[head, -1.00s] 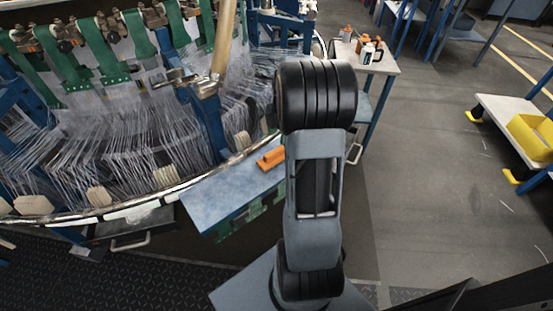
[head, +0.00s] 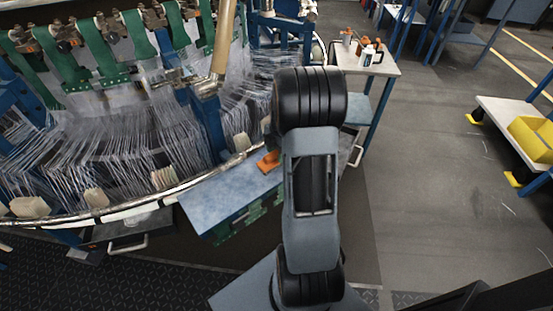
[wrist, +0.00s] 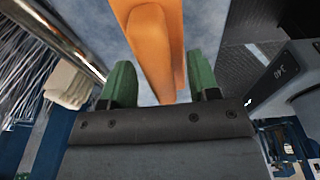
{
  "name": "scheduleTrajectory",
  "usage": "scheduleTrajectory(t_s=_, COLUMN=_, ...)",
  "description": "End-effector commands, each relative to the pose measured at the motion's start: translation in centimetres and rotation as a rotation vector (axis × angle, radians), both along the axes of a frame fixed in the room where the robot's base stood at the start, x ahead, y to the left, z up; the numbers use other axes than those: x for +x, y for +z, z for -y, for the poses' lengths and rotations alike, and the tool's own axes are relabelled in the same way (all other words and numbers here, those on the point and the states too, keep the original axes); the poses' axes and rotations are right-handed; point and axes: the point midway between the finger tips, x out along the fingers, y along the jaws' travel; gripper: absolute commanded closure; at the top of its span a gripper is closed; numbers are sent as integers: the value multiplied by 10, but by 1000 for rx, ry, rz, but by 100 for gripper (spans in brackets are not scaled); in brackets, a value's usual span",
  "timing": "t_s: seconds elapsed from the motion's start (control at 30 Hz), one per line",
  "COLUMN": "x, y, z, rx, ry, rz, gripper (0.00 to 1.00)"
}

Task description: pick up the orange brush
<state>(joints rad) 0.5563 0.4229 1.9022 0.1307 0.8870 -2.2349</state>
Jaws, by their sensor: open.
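The orange brush (head: 267,161) lies on the blue-grey top of a small cabinet (head: 222,200) beside the loom, partly hidden behind my arm in the head view. In the wrist view the brush (wrist: 155,45) is close, running from the top edge down between the fingers. My gripper (wrist: 163,85) has its two green fingers apart, one on each side of the brush. I cannot tell from this view how far the fingertips are from the cabinet top. The gripper is mostly hidden by my arm in the head view.
The loom's metal rim (head: 200,178) curves close along the left of the cabinet, with threads behind it. A side table (head: 378,66) with bottles stands at the back. A yellow bin (head: 533,138) sits on a cart at the right. Open floor lies between.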

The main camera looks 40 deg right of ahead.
Motion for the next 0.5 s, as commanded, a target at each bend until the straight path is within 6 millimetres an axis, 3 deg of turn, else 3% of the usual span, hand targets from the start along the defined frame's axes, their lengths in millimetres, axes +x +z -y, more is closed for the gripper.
scheduleTrajectory(t_s=0.07, x=0, y=0, z=0, rx=0, ry=0, rz=0, gripper=48)
scheduleTrajectory(t_s=0.5, x=0, y=0, z=0, rx=0, ry=0, rz=0, gripper=91)
